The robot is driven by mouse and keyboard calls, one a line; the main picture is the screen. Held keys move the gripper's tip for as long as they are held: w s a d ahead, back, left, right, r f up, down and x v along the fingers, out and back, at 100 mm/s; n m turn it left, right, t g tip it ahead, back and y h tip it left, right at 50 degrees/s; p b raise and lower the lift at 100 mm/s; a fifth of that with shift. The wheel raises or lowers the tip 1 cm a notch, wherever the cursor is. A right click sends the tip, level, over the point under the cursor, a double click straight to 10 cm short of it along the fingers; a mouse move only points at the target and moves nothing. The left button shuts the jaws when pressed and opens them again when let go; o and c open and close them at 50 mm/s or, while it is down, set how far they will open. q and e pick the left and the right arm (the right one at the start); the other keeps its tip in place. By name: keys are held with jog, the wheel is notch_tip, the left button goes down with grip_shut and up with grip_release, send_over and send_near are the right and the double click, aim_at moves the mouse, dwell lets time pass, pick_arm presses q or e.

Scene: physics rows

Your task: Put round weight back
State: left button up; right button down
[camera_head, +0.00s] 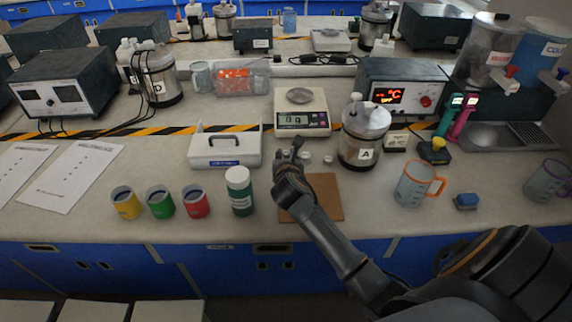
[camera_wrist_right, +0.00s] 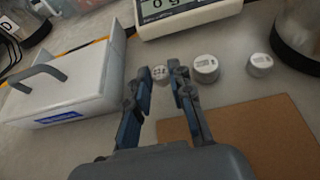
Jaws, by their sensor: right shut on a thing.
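My right gripper (camera_head: 287,158) is low over the bench in front of the balance (camera_head: 302,118). In the right wrist view its fingertips (camera_wrist_right: 160,78) are closed around a small round metal weight (camera_wrist_right: 160,72). Two other round weights stand to the right of the fingers, a larger one (camera_wrist_right: 205,69) and a smaller one (camera_wrist_right: 260,65). In the head view the held weight is hard to make out by the fingers. A white box with a grey handle (camera_head: 225,158) stands left of the gripper; it also shows in the wrist view (camera_wrist_right: 85,85). My left gripper is not in view.
A brown board (camera_head: 325,198) lies beneath my right forearm. A green bottle (camera_head: 239,192) and several coloured cups stand at left.

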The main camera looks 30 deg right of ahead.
jog(key=shift+w+d+f, duration=0.1)
jog(key=shift+w+f, duration=0.05)
jog(key=shift+f, duration=0.15)
notch_tip(320, 180, down, 2)
jog(key=shift+f+b, duration=0.25)
jog(key=shift+b, duration=0.1)
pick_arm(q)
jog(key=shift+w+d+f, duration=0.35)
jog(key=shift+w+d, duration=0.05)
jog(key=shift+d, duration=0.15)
pick_arm(e)
jog(key=shift+w+f, duration=0.1)
jog(key=shift+f, duration=0.2)
jog(key=shift+f, duration=0.1)
jog(key=c, duration=1.2)
grip_release()
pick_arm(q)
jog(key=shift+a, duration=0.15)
